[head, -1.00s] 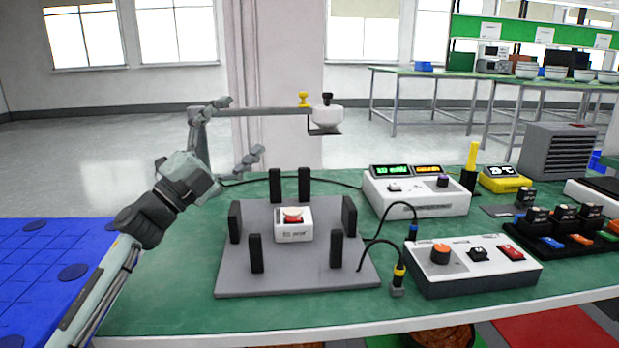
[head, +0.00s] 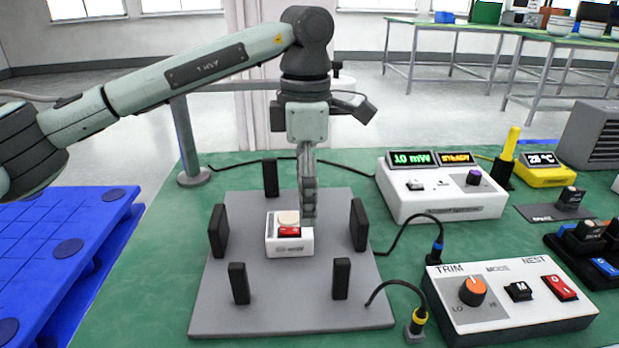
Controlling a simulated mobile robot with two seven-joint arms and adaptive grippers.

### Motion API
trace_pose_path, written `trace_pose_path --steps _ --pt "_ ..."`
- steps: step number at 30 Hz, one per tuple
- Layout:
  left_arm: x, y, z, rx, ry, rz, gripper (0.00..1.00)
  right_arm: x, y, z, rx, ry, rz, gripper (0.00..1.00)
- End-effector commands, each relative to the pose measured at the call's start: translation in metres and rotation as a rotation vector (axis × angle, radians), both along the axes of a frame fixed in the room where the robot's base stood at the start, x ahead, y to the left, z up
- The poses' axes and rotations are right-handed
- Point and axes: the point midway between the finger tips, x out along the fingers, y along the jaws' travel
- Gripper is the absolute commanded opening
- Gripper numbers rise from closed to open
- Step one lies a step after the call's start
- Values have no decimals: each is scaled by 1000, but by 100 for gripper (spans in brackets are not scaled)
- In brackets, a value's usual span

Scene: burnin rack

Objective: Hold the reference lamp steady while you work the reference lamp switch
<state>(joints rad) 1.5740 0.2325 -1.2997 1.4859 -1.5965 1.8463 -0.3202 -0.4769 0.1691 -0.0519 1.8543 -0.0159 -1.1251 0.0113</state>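The reference lamp appears to be the small white box (head: 290,247) with a cream round top, standing on the grey plate (head: 300,318). Its red rocker switch (head: 289,231) is on the front part of its top. My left gripper (head: 308,218) points straight down at the box's rear right, beside the cream top. Its fingers line up nearly edge-on, so the gap between them is hidden. I cannot tell whether they touch the box. My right gripper is not in view.
Several black posts (head: 341,278) surround the box on the plate. A white meter (head: 441,197) reads about 10 mW and STEADY. A white control box (head: 512,310) with an orange knob stands at front right. Black cables run beside the plate. A blue surface (head: 70,240) lies left.

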Motion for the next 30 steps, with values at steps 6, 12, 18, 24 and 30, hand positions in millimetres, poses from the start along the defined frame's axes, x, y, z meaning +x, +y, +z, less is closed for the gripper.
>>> trace_pose_path --steps 6,12,18,24,30 --pt "-1 0 -35 -2 5 0 89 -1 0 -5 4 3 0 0" --pt "-1 0 -58 -4 4 1 89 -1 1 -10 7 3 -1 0" --pt "-1 -1 -64 -5 2 1 89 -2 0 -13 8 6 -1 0" --pt "-1 -1 -64 -5 2 1 86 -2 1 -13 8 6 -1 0" --pt "-1 -1 -64 -5 3 1 62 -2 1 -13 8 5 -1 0"
